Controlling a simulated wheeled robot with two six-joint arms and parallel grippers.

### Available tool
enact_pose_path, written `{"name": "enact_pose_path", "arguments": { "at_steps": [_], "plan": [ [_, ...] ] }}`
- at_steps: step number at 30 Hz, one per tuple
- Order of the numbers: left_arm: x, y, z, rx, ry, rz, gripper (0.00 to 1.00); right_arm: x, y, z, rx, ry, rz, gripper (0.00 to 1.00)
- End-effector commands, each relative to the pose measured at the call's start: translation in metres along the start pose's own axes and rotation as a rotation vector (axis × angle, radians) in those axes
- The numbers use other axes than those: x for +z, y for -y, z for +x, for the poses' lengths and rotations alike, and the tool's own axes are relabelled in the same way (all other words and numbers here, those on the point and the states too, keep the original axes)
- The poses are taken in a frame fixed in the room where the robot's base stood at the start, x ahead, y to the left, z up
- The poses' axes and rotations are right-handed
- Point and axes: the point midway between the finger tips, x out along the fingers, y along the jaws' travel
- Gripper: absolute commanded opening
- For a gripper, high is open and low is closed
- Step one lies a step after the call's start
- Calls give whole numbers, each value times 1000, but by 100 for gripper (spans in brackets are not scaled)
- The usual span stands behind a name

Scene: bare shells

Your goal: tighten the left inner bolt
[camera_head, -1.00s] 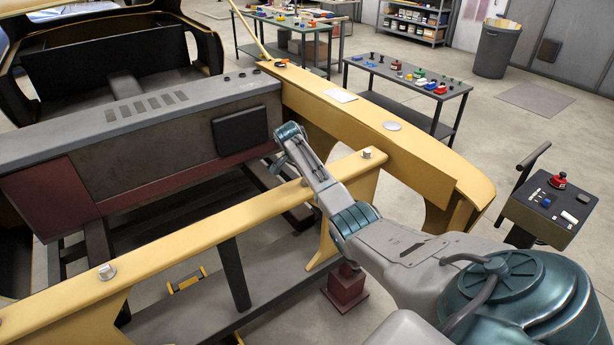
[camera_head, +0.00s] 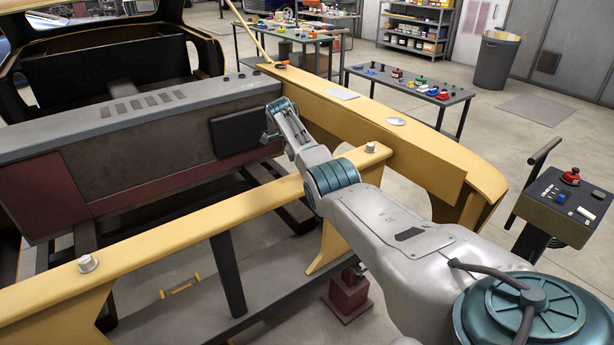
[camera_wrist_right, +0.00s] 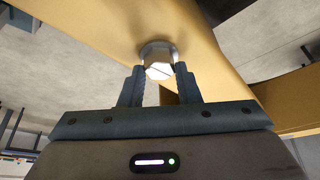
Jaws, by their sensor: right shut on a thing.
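In the right wrist view my right gripper (camera_wrist_right: 160,76) has its two fingers on either side of a silver bolt (camera_wrist_right: 158,53) that sits against a yellow rail (camera_wrist_right: 100,30). It is shut on this bolt, whose pale slotted end faces the camera. In the head view my right arm reaches over the near yellow rail (camera_head: 185,225) from the lower right, and I cannot make out the gripped bolt there. Two other bolts show on that rail, one at the left (camera_head: 88,263) and one at the right (camera_head: 371,148). My left gripper is not in view.
A grey crossmember (camera_head: 150,150) runs behind the near rail. Tables and shelves are at the back.

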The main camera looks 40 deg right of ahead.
Motion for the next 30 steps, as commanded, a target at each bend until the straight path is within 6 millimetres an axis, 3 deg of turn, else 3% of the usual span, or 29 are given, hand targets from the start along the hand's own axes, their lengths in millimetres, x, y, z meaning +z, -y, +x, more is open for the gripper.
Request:
{"name": "enact_pose_path", "arguments": {
  "at_steps": [1,9,26,27,30],
  "plan": [
    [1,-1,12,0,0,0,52,1,4,-2,-4,8,29,7],
    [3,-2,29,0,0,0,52,0,4,-5,36,9,120,7],
    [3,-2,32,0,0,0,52,-2,4,-8,44,10,145,7],
    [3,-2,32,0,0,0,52,-2,4,-8,45,10,145,36],
    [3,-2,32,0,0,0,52,-1,4,-7,47,8,144,52]
  ]
}}
